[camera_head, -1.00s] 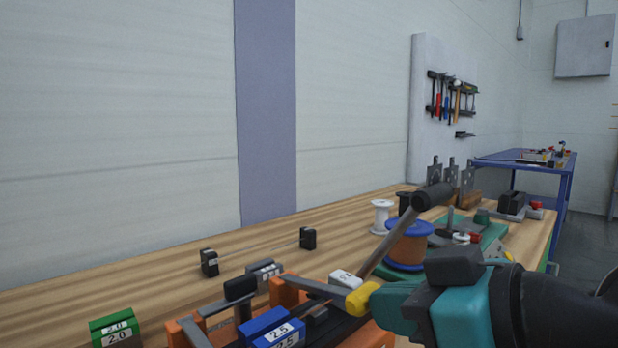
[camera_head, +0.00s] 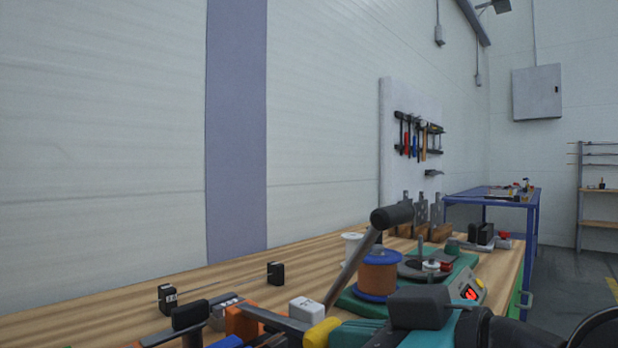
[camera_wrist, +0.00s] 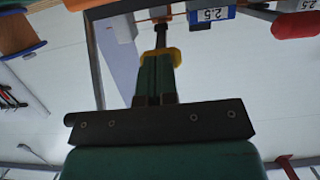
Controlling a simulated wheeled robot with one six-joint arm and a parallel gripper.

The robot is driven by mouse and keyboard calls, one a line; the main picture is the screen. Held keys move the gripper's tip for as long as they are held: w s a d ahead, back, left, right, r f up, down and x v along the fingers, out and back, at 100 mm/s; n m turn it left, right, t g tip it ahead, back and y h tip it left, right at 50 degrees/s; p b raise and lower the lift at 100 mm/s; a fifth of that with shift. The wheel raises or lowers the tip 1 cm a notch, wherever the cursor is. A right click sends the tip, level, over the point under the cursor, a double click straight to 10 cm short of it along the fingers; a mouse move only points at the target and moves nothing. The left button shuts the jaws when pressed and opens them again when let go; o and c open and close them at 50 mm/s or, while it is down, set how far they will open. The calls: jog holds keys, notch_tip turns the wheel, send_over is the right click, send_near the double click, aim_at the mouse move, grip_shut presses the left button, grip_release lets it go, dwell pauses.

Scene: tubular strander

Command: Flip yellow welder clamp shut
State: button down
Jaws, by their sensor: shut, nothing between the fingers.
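The yellow clamp handle (camera_head: 322,332) is at the bottom of the head view, at the right end of a flat grey clamp lever (camera_head: 275,319). My teal gripper (camera_head: 346,334) is shut, with its fingertips right beside the yellow handle. In the wrist view, the shut green fingers (camera_wrist: 157,66) point at the yellow handle (camera_wrist: 146,54), which shows around their tips. I cannot tell whether they touch. The clamp's base and the wire are cut off or hidden.
A long grey lever with a black knob (camera_head: 391,215) rises just behind my fingers. A copper-wound spool (camera_head: 378,274) stands on a green base (camera_head: 360,305) to the right. Small black blocks (camera_head: 275,273) sit on the wooden bench. The bench's back left is mostly clear.

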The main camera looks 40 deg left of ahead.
jog(key=shift+r, duration=0.1)
dwell(0.7)
jog(key=d+r+p, duration=0.2)
jog(key=d+r, duration=0.6)
jog(key=d, duration=0.1)
jog(key=shift+s+d+p, duration=0.3)
jog(key=shift+s+d, duration=0.05)
jog(key=shift+r, duration=0.1)
